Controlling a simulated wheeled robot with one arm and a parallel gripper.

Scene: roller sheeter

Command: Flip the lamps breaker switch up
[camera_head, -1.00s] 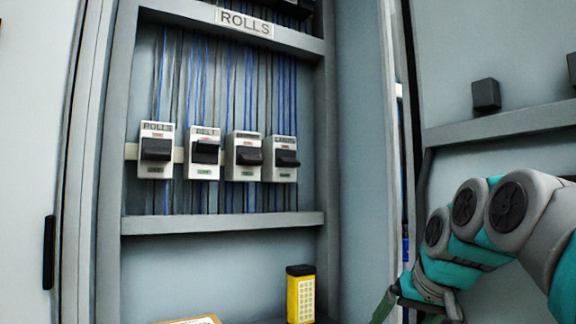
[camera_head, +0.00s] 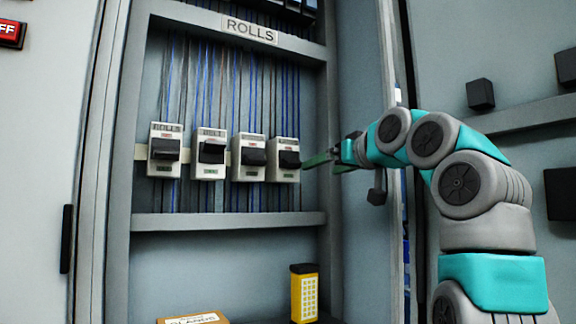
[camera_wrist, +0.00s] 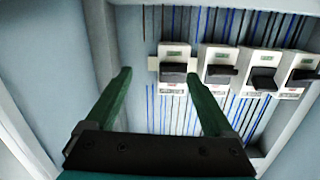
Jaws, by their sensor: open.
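The lamps breaker (camera_head: 285,160) is the rightmost of the white breakers in the cabinet in the head view. Its black switch (camera_head: 289,159) juts out below the small red label. In the wrist view, which sees the row upside down, the lamps breaker is the leftmost one (camera_wrist: 172,88), with its black switch (camera_wrist: 174,72) between the fingertip directions. My gripper (camera_head: 312,161) is open and empty, just right of the lamps breaker in the head view. Its two green fingers (camera_wrist: 158,74) are spread in the wrist view. I cannot tell whether a finger touches the switch.
The other breakers, rolls (camera_head: 164,150), belt (camera_head: 208,154) and one with an unreadable label (camera_head: 248,158), stand close on the left. A shelf (camera_head: 225,222) runs below. A yellow-and-black box (camera_head: 304,294) and a cardboard box (camera_head: 195,319) sit lower down. The cabinet's side wall is close on the right.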

